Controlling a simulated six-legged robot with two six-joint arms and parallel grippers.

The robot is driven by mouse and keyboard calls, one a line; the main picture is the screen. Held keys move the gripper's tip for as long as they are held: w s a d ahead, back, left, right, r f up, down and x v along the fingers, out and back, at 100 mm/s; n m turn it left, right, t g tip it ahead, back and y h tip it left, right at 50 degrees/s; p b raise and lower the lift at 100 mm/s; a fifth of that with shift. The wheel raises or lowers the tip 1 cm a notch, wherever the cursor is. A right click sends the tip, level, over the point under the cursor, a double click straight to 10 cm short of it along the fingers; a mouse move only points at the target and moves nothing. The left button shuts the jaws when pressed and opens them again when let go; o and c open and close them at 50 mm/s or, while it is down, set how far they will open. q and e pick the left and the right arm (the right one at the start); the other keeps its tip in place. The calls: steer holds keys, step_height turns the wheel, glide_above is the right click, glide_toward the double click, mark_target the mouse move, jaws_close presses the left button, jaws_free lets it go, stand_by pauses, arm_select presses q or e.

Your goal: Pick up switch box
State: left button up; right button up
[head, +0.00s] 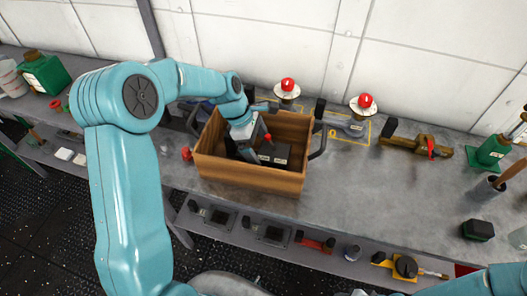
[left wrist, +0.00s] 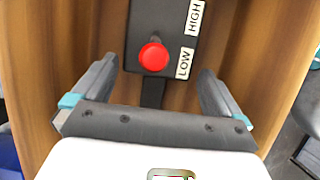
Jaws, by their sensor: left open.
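The switch box (head: 276,156) is dark, and lies inside a wooden crate (head: 240,175) on the bench. In the left wrist view the switch box (left wrist: 180,22) shows a round red knob and the white labels HIGH and LOW. My left gripper (head: 250,148) reaches down into the crate beside the box. In the left wrist view its two grey fingers (left wrist: 158,80) are spread apart, with nothing held between them; the red knob appears ahead of the gap. The box's far end is cut off there. My right gripper is out of view.
The crate's walls stand close around my left gripper, with dark handles at its ends. Two red-topped devices (head: 287,90) (head: 362,107) stand behind it. Bare bench (head: 370,190) lies right of the crate.

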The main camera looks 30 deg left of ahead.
arm_select(q)
steer(key=x, duration=0.2)
steer(key=shift+w+d+f, duration=0.2)
steer(key=shift+f, duration=0.15)
steer(key=shift+s+a+r, duration=0.1)
steer(key=shift+s, duration=0.05)
steer(key=c, duration=1)
steer(key=shift+c, duration=0.2)
